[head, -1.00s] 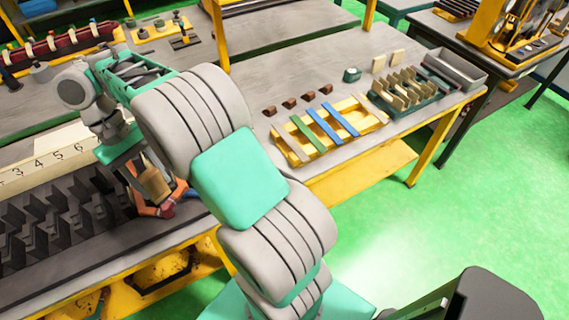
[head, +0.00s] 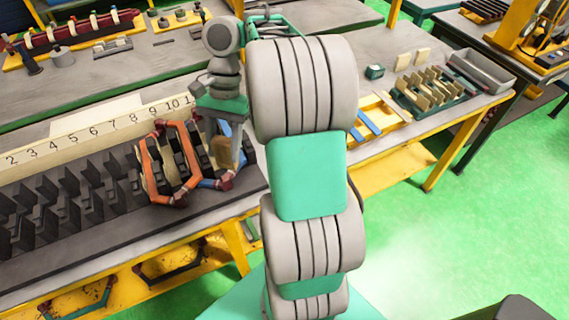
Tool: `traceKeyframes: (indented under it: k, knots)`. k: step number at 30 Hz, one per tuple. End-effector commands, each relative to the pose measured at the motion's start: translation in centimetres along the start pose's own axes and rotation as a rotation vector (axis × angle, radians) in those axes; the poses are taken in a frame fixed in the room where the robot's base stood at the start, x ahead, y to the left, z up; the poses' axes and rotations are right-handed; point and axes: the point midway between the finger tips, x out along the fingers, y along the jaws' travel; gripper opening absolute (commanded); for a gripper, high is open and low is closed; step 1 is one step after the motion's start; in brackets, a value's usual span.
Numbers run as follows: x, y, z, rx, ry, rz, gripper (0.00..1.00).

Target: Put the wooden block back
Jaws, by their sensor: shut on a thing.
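My gripper (head: 226,158) is at the right end of the dark slotted stator bed (head: 60,228), beside the coils. It is shut on the wooden block (head: 222,154), a tan-brown piece. My gripper's dark finger partly hides the block. The block is low, close to the coil ends; I cannot tell whether it touches them. Orange and blue coils (head: 152,170) stand in the slots just left of my gripper.
A numbered cream strip (head: 75,148) runs behind the bed. At right, a bench holds a green rack with tan pieces (head: 425,92), a yellow tray (head: 385,108) partly hidden by my arm, and a grey bin (head: 480,68).

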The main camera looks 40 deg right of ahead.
Motion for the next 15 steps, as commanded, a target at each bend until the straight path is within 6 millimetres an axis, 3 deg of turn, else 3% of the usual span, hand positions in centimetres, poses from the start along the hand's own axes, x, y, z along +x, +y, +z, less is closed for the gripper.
traceKeyframes:
  k: [12, 15]
  knots:
    - [0.8, 7.4, -2.8, 0.973, 0.001, -0.408, 0.00]
    - [0.8, 8.1, -3.2, 1.101, -0.002, -0.459, 0.00]
